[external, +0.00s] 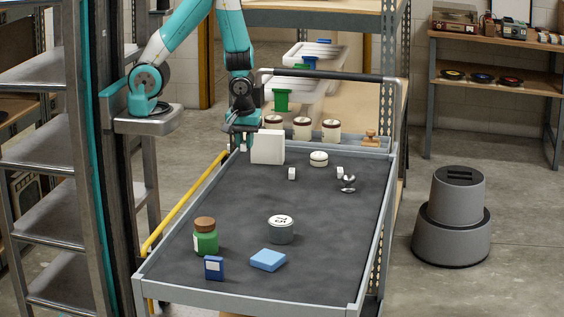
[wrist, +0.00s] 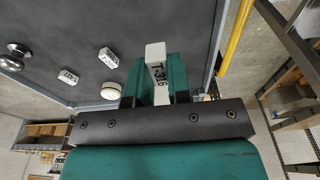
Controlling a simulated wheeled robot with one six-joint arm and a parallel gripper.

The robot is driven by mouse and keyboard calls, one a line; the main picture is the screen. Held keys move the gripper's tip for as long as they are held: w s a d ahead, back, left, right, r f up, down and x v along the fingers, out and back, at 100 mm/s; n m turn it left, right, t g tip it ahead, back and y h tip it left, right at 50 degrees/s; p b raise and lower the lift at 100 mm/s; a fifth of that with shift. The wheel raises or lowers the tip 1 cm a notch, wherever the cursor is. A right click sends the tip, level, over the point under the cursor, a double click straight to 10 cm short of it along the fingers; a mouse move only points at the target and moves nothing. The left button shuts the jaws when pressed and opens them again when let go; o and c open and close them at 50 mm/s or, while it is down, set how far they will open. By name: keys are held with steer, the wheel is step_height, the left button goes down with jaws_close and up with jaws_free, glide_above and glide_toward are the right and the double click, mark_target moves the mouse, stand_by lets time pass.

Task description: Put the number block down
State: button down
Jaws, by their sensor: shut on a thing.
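My gripper (external: 243,143) is over the far left part of the cart's dark top. In the wrist view my gripper (wrist: 157,68) is shut on a white number block (wrist: 155,54) marked T-316, with a green finger on each side. In the external view only a small white bit of the held number block (external: 243,149) shows under the fingers. I cannot tell whether it touches the cart top. Two other small white blocks lie on the cart, one near the middle (external: 292,174) and one farther right (external: 340,172); the wrist view shows dark lettering on them.
The cart (external: 248,299) has a raised grey rim. A white box (external: 267,149) stands just right of my gripper. The centre-left is clear.

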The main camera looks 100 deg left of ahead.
step_height(320, 180, up, 9)
steer(key=shift+r+p, duration=0.1)
steer(key=shift+p, duration=0.2)
steer(key=w+a+r+n+b, duration=0.2)
steer(key=w+a+r+n, duration=0.15)
steer(key=a, duration=0.45)
step_height(320, 180, up, 6)
steer(key=n+g, duration=0.1)
steer(key=n, duration=0.5)
glide_above(267, 131)
steer(key=shift+m, duration=0.25)
steer(key=f, duration=1.9)
steer(key=shift+w+d+p, duration=0.2)
steer(key=shift+d+p, duration=0.05)
steer(key=shift+p, duration=0.05)
steer(key=shift+f, duration=0.1)
steer(key=shift+f, duration=0.2)
steer(key=c, duration=1.1)
jaws_free()
steer(key=shift+r, duration=0.1)
steer(key=shift+o, duration=0.2)
steer(key=shift+r, duration=0.1)
